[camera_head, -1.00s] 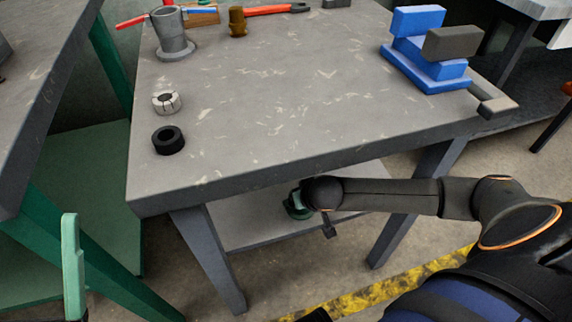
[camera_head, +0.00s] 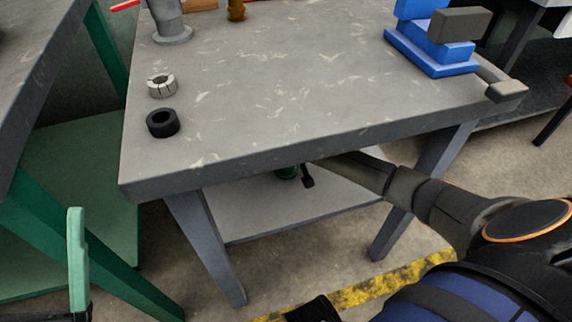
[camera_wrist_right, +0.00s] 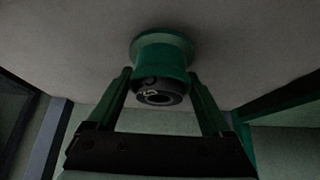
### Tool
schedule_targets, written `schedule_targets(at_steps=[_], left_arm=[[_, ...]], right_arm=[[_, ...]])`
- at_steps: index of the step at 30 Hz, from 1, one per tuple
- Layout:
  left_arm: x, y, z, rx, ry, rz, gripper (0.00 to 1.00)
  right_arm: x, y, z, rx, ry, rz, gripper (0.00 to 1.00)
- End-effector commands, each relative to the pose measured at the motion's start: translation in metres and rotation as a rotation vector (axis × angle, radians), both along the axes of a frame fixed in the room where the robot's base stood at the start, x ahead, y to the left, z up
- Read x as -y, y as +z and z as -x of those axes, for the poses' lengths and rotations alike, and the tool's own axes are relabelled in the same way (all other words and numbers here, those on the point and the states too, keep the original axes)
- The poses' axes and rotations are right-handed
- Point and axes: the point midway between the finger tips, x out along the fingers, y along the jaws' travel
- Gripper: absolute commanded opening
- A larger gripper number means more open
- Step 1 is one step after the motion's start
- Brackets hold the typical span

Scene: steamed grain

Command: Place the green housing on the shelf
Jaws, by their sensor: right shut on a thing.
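The green housing (camera_head: 287,173) is under the front edge of the grey table, low above or on the grey lower shelf (camera_head: 262,212). In the right wrist view the green housing (camera_wrist_right: 162,52) shows its wide flange against a pale grey surface and a dark ring with a bore facing the camera. My right gripper (camera_wrist_right: 160,84) has its two green fingers on either side of it, shut on it. Whether the flange touches the shelf is hard to tell. My left gripper (camera_head: 76,262) shows one green upright finger at the lower left, apart from everything.
The table top (camera_head: 270,100) overhangs the shelf. On it are a black ring (camera_head: 162,123), a silver ring (camera_head: 162,86), a grey flanged cylinder (camera_head: 168,22) and a blue vise (camera_head: 432,45). Table legs (camera_head: 205,240) flank the shelf. A green bench (camera_head: 85,180) stands at left.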

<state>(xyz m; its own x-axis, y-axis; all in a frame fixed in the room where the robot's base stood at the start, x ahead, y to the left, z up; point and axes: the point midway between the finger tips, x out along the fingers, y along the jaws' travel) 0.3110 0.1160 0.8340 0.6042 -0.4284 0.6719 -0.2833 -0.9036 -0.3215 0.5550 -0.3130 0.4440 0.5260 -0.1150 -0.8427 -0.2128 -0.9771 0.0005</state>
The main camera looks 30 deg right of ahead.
Motion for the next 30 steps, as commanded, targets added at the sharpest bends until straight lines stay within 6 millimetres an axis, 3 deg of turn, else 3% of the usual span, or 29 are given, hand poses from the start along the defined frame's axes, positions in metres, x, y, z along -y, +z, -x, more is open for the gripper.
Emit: schedule_targets(at_steps=[3,14,15,19,30], left_arm=[[0.0016,-0.0111,-0.0011,-0.007,0.004,-0.009,1.00],[0.0014,-0.0122,-0.0016,-0.009,0.007,-0.001,1.00],[0.0014,-0.0126,-0.0016,-0.009,0.008,-0.001,1.00],[0.0015,-0.0114,-0.0014,-0.008,0.007,-0.002,1.00],[0.0008,-0.0041,-0.0009,-0.007,0.005,0.001,1.00]], right_arm=[[-0.0005,-0.0114,-0.0025,0.010,0.000,-0.002,0.00],[0.0001,-0.0130,-0.0027,0.010,0.000,0.000,0.00],[0.0001,-0.0167,-0.0003,0.002,-0.001,0.001,0.85],[-0.0001,-0.0158,-0.0002,0.002,0.000,0.000,1.00],[-0.0001,-0.0075,0.0016,0.003,0.001,0.001,1.00]])
